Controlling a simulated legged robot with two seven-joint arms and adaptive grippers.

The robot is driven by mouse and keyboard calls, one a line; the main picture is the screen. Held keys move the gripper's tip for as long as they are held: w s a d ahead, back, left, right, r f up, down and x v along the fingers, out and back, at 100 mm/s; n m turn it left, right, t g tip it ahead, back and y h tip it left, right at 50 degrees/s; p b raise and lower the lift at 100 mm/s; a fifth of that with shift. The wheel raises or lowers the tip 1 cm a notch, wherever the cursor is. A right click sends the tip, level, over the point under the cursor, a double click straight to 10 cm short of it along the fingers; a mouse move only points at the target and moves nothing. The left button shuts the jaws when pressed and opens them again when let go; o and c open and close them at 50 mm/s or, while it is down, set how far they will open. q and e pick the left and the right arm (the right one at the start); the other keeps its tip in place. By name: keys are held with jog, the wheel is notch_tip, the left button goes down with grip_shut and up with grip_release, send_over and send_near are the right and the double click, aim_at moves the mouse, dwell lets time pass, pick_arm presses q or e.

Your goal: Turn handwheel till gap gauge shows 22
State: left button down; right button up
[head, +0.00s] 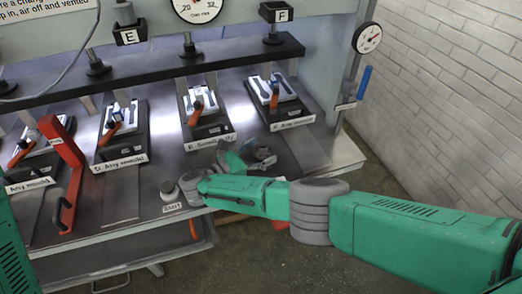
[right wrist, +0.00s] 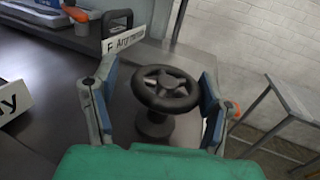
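A dark spoked handwheel (right wrist: 166,88) on a short post stands upright from the bench in the right wrist view. In the head view, the handwheel (head: 263,154) is small and partly hidden by my right gripper (head: 240,160). My right gripper (right wrist: 160,85) is open, with one finger on each side of the wheel; I cannot tell whether either finger touches it. A white dial gauge (head: 197,10), cut off by the top edge, shows printed numbers 29 and 32. A smaller round gauge (head: 367,38) is at the right; its reading is too small. My left gripper is not in view.
Several labelled press stations stand along the bench (head: 140,195), including station F (head: 275,95). A red bracket (head: 65,175) rises at the left. A grey button marked START (head: 170,190) sits at the front edge. A brick wall (head: 450,90) is at the right.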

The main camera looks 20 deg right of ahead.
jog(key=shift+s+d, duration=0.1)
jog(key=shift+d, duration=0.05)
jog(key=shift+n+t, duration=0.3)
jog(key=shift+t, duration=0.2)
